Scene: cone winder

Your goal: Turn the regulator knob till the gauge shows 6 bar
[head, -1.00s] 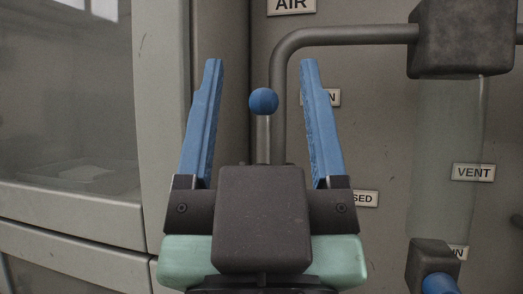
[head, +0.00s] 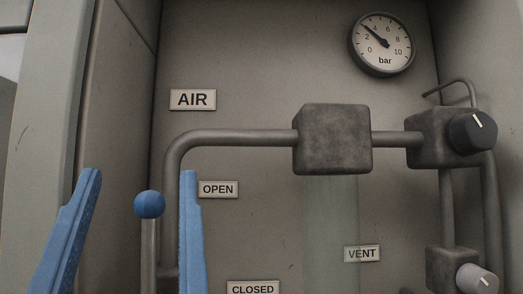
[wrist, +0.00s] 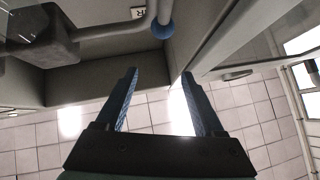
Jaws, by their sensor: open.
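The pressure gauge (head: 381,58) is at the top right of the head view, its needle between 2 and 4, near 3 bar. Below it, a dark round knob with a white line (head: 472,133) sits on a dark block; it looks like the regulator knob. Its line tilts up and to the left. My gripper (head: 137,172) is open and empty at the lower left, well away from the knob. It also shows in the wrist view (wrist: 159,73). The wrist view does not show the dark knob or the gauge.
A lever with a blue ball (head: 149,204) appears between my fingers; in the wrist view the ball (wrist: 163,30) is beyond the fingertips. A grey pipe (head: 230,138) and block (head: 332,139) lie between gripper and dark knob. A lighter grey knob (head: 477,281) is at lower right.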

